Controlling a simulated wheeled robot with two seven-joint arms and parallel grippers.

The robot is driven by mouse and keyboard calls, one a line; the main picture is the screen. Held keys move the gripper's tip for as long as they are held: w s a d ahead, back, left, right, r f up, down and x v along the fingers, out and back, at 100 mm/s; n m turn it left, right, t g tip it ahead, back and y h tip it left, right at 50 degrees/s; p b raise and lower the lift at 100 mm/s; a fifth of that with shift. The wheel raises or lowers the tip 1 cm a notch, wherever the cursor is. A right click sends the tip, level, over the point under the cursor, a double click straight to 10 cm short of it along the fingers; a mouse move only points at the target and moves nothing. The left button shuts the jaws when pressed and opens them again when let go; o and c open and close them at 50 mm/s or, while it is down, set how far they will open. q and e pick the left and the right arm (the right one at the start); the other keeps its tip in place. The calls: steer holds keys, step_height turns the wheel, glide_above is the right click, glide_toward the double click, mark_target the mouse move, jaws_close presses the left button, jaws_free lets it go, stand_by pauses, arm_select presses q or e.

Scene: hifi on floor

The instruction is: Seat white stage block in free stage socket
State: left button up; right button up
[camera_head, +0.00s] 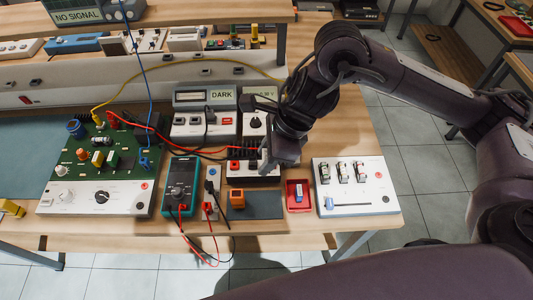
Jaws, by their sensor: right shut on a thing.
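My right gripper (270,161) reaches in from the right and points down over a low black-and-white unit (254,180) in the middle of the bench. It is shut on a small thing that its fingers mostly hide. I cannot tell from this view whether that is the white stage block. Black finned parts stand on the unit just left of the fingers. The gripper and arm cover the unit's right part, and I cannot make out a free stage socket. My left gripper is not in view.
A dark mat (265,211) with an orange block (237,198) and a red tray (307,205) lie in front. A white switch panel (345,200) is at right. A multimeter (180,185) with leads and a green circuit board (85,175) are at left. Display units stand behind.

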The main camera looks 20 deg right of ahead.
steer(key=shift+r+p, duration=2.6)
steer(key=shift+r, duration=0.65)
steer(key=shift+f, duration=0.1)
